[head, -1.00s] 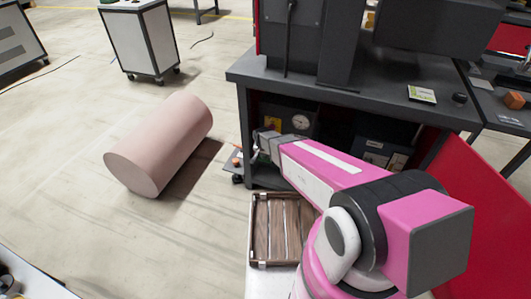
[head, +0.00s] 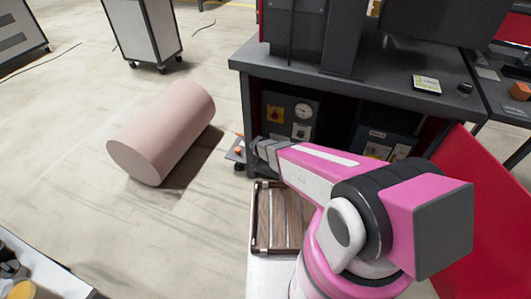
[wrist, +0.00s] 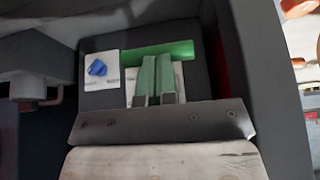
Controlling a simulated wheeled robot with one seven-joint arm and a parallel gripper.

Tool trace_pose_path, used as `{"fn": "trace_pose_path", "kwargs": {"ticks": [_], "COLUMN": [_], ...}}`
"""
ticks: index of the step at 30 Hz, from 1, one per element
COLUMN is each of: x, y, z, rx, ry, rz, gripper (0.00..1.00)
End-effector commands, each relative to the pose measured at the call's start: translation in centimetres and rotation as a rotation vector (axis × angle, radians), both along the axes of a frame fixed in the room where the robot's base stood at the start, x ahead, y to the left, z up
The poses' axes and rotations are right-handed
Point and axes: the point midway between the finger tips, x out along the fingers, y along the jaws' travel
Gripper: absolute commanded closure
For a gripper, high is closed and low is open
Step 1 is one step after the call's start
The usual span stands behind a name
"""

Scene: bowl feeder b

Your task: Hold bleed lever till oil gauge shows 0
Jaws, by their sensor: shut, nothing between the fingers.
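Under the dark bench, a dark unit carries a round white gauge (head: 303,111); its reading is too small to tell. Left of it is a yellow plate (head: 273,114) with a small red part, and below it a white plate (head: 301,131) with a small dark part. My gripper (head: 259,150) is low in front of the bench's left end. In the wrist view my gripper (wrist: 156,80) has its fingers close together, shut and empty. Beyond them lies a green bar (wrist: 185,50), with a blue knob (wrist: 97,68) on a white plate to its left. I cannot tell which part is the bleed lever.
The bench top (head: 385,95) overhangs the unit. A pink cylinder (head: 160,135) lies on the floor at left. A red panel (head: 460,205) stands at right. The floor between cylinder and crate is clear.

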Motion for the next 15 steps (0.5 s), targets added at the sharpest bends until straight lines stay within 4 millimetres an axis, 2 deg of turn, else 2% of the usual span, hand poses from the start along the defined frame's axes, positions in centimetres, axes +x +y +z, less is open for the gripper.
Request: {"fn": "trace_pose_path", "kwargs": {"ticks": [6,15], "x": [-0.1,0.3], "y": [0.1,0.0], "z": [-2.7,-5.0], "rx": [-0.001,0.000], "ry": [0.003,0.002], "rz": [-0.001,-0.001], "gripper": [1.00,1.00]}}
